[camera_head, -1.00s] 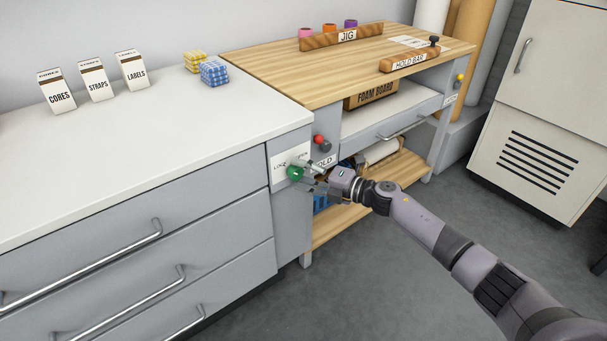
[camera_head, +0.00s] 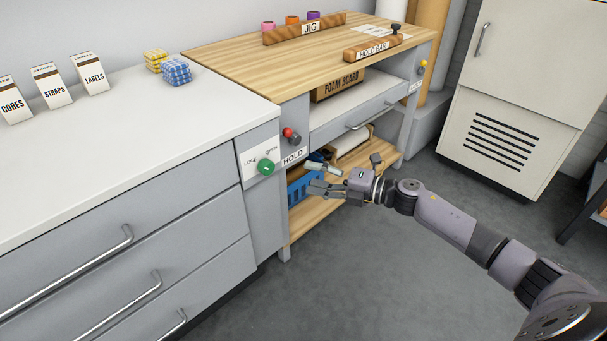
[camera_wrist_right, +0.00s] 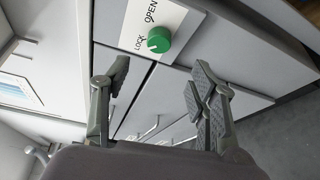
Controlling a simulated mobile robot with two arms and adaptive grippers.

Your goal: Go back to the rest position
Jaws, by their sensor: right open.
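My right gripper (camera_head: 325,179) is open and empty in front of the wooden bench's lower shelf. It is apart from the green knob (camera_head: 265,167), which sits on a white plate marked LOCK and OPEN on the grey cabinet's end panel. In the right wrist view, the two fingers (camera_wrist_right: 158,84) are spread wide with nothing between them, and the green knob (camera_wrist_right: 159,40) shows beyond them. My right arm reaches in from the lower right of the head view. My left gripper is not in view.
A white-topped drawer cabinet (camera_head: 90,150) with long bar handles fills the left. The wooden bench (camera_head: 250,60) carries a JIG rail and a HOLD BAR, with a red knob (camera_head: 287,132) at its post. A pale cabinet (camera_head: 520,90) stands at the back right. The grey floor (camera_head: 340,280) in front is clear.

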